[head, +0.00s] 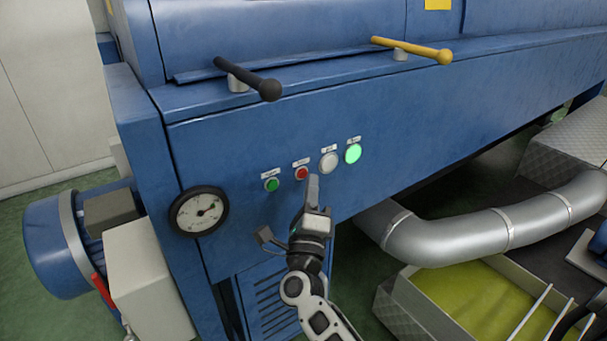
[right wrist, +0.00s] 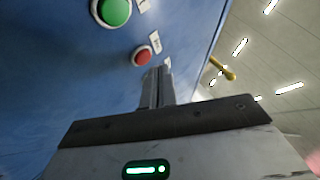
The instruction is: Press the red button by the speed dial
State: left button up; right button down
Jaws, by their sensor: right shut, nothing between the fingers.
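The red button (head: 301,173) sits on the blue machine panel, between a green button (head: 271,184) and a round whitish dial or knob (head: 328,162). Labels above them are too small to read. My right gripper (head: 313,184) is shut and empty, its fingers pointing at the panel just right of and below the red button. In the right wrist view the red button (right wrist: 142,55) shows just beyond the fingertips (right wrist: 160,72), with the green button (right wrist: 113,10) farther up left. Whether the fingertips touch the panel I cannot tell. My left gripper is out of view.
A lit green lamp (head: 353,153) is right of the whitish dial. A black lever (head: 247,78) and a yellow lever (head: 411,50) stick out above. A silver pipe (head: 490,228) runs at the right, above an open bin (head: 430,315).

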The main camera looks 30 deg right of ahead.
jog(key=shift+w, duration=0.1)
dwell(0.3)
jog(key=shift+w, duration=0.35)
